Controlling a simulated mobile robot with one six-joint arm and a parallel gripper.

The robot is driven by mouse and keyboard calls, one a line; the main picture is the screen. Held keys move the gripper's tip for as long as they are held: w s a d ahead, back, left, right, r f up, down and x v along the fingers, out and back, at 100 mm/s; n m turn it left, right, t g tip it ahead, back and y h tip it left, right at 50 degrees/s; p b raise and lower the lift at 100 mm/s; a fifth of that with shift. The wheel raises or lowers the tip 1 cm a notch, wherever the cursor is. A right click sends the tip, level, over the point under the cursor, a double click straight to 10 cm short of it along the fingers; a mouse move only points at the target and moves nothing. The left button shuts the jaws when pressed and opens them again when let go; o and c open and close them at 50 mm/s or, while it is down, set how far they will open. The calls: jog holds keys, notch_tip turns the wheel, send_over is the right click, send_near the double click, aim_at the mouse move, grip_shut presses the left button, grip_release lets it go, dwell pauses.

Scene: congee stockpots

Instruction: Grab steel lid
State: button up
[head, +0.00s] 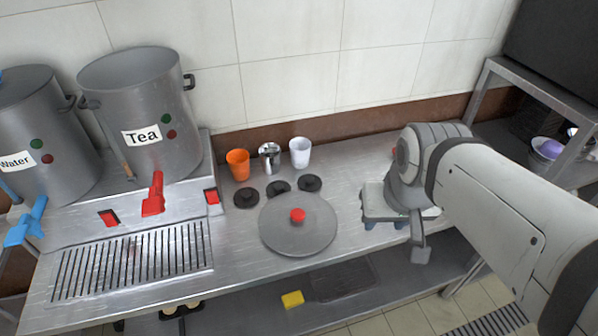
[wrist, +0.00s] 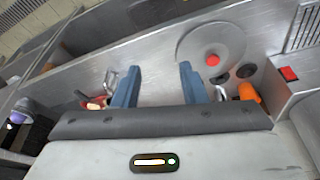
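The steel lid (head: 285,237) lies flat on the steel counter, a round grey disc with a red knob (head: 297,215) at its centre. In the wrist view the lid (wrist: 190,48) shows at upper right, beyond the right finger, with its knob (wrist: 213,60) clear. My gripper (wrist: 157,85) is open, its two blue fingers apart with nothing between them. In the head view my arm comes in from the right, and the gripper is over the counter to the right of the lid, apart from it. Its fingertips are mostly hidden there.
Three small black lids (head: 279,187) lie just behind the steel lid. Orange (head: 237,165), steel (head: 269,158) and white (head: 300,153) cups stand behind them. The Tea pot (head: 130,100) and Water pot (head: 40,125) stand at left. The counter between lid and gripper is clear.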

jog(key=shift+o, duration=0.8)
jog(key=shift+w+a, duration=0.1)
jog(key=shift+w, duration=0.1)
jog(key=shift+o, duration=1.2)
jog(key=w+a+f+n, duration=0.2)
jog(key=w, duration=0.3)
jog(key=w+a+f+n+g+b, duration=0.1)
jog(key=w+a+f+n, duration=0.1)
jog(key=w, duration=0.3)
jog(key=shift+w+a+f+g, duration=0.2)
jog(key=shift+w+a+g, duration=0.1)
jog(key=shift+a, duration=0.45)
jog(key=n+g, duration=0.2)
jog(key=n, duration=0.2)
send_near(298, 214)
jog(key=shift+s+d+f+b, duration=0.25)
jog(key=shift+d+f+b, duration=0.2)
jog(key=shift+d, duration=0.2)
jog(key=shift+w+a+f+p, duration=0.1)
jog(key=shift+a+f+p, duration=0.15)
jog(key=shift+f, duration=1.1)
jog(key=shift+a+f+p, duration=0.2)
jog(key=shift+f+p, duration=0.05)
jog(key=shift+f, duration=1.05)
jog(key=shift+w+a+f+p, duration=0.1)
jog(key=shift+a+f+p, duration=0.15)
jog(key=shift+f, duration=1.1)
